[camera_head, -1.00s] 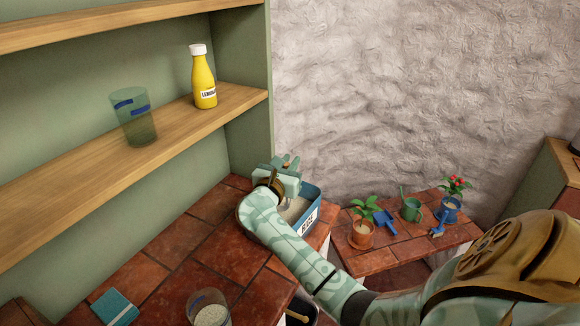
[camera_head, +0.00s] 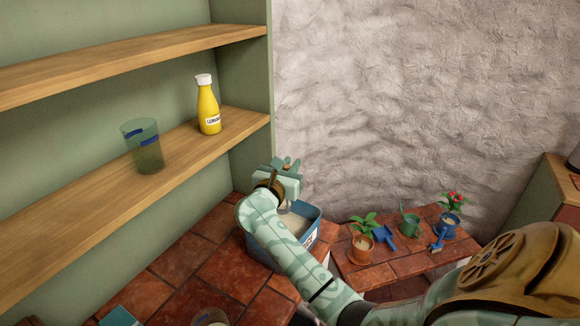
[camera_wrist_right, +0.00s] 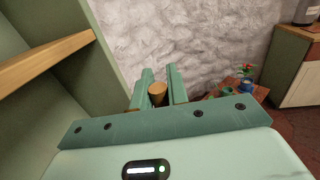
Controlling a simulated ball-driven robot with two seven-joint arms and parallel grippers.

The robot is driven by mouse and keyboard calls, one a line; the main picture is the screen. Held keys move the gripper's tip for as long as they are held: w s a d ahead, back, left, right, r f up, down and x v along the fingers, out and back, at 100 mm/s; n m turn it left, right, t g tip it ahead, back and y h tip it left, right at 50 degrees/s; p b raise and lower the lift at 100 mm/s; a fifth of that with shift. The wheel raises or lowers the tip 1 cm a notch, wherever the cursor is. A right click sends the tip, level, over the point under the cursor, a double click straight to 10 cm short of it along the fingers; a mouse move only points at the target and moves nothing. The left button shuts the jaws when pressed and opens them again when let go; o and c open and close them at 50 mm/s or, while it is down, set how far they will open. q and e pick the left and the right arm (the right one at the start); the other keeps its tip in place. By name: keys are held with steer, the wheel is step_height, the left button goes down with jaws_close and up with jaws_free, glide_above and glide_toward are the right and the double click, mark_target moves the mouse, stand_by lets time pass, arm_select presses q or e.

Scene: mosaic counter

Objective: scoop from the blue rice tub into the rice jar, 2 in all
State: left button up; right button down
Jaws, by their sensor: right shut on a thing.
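The blue rice tub (camera_head: 311,238) stands on the tiled counter by the shelf's end, with pale rice inside. My right gripper (camera_head: 287,165) is above the tub. In the right wrist view the gripper (camera_wrist_right: 160,78) is shut on a scoop, whose round wooden handle end (camera_wrist_right: 158,93) shows between the fingers. In the head view a small grey part of the scoop (camera_head: 284,206) shows below the gripper; its load cannot be told. The rice jar (camera_head: 209,317) is cut off at the bottom edge, only its top showing.
Wooden shelves at left hold a yellow lemonade bottle (camera_head: 209,108) and a green-tinted cup (camera_head: 143,147). A teal item (camera_head: 119,317) lies at the bottom edge. A lower tiled surface at right holds potted plants (camera_head: 362,246) and small blue garden tools (camera_head: 384,236).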

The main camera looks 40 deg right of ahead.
steer(key=s+a+r+n+t+y+p, duration=0.15)
steer(key=a+n+t+y+p, duration=0.4)
steer(key=a, duration=0.85)
steer(key=s+a+f+n+t+y, duration=0.2)
steer(key=s+a+n+y, duration=0.1)
steer(key=a, duration=0.3)
steer(key=s+a+f+n+t+y, duration=0.2)
steer(key=s+a+n+y, duration=0.1)
steer(key=s+a+y, duration=0.3)
steer(key=shift+a+f+t+p, duration=0.3)
steer(key=shift+a+f+t, duration=0.05)
steer(key=shift+a, duration=0.4)
steer(key=shift+n+y, duration=0.25)
